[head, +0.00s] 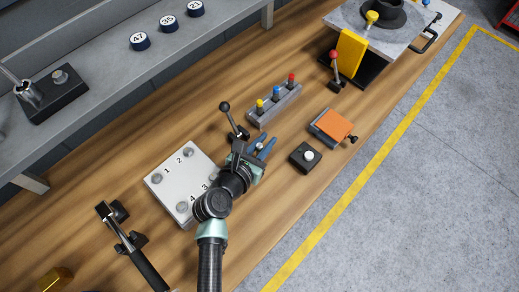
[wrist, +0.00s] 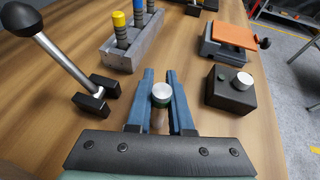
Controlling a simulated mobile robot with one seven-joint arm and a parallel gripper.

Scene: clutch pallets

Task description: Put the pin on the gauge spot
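A small pin (wrist: 162,95) with a silver top and a dark green band sits between the two blue fingers of my gripper (wrist: 162,88). The fingers lie close against both its sides. In the head view my gripper (head: 261,147) is over the bench, right of the numbered plate, and the pin is a small pale dot. No spot clearly marked as a gauge can be made out. A black block (wrist: 226,98) with a silver post and a small green button stands right of my gripper; it also shows in the head view (head: 299,163).
A black-knobbed lever (wrist: 62,55) stands close on the left. A grey rack (head: 258,115) with yellow, blue and red pegs is beyond. An orange-topped block (head: 333,124) is at right. The pale numbered plate (head: 176,172) carries several metal studs. Bare wood lies between.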

